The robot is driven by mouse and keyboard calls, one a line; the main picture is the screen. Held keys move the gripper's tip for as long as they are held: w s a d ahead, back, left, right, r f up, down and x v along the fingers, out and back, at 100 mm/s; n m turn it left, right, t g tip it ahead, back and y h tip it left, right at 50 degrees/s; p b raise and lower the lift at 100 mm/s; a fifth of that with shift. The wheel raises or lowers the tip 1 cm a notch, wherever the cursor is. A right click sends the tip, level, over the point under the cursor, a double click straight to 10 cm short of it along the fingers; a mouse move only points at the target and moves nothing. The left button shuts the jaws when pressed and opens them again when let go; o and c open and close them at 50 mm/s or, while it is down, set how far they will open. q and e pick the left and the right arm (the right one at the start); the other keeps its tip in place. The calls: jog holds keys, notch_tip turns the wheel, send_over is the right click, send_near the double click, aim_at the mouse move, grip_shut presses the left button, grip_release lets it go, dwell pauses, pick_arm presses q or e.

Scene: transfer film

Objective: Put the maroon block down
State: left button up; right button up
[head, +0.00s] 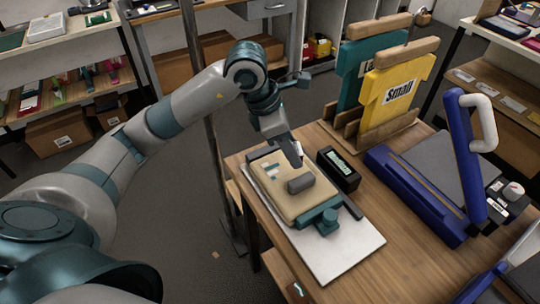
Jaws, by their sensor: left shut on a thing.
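My left gripper (296,160) points down over the beige pad and is shut on a small dark block (300,185). The block looks more grey than maroon here; I take it as the maroon block. It is at or just above the pad; whether it touches cannot be told. The beige pad (283,206) sits on a white board (345,252) on the wooden table, with a teal clamp-like part (322,217) at its near end. The fingertips' grip is partly hidden by the gripper itself.
A black box with a lit display (339,170) stands just right of the pad. Yellow (396,92) and teal (368,62) shirt-shaped boards stand in a wooden rack behind. A blue press (420,195) with a raised handle fills the table's right. The white board's near part is clear.

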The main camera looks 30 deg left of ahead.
pick_arm(q)
jog(key=a+f, duration=0.1)
jog(key=a, duration=0.1)
jog(key=a+f+p, duration=0.1)
jog(key=a, duration=0.1)
jog(key=a+f+p, duration=0.1)
jog(key=a, duration=0.1)
jog(key=shift+w+f, duration=0.25)
jog(key=shift+f, duration=0.05)
jog(key=shift+f+p, duration=0.9)
jog(key=shift+f, duration=1.1)
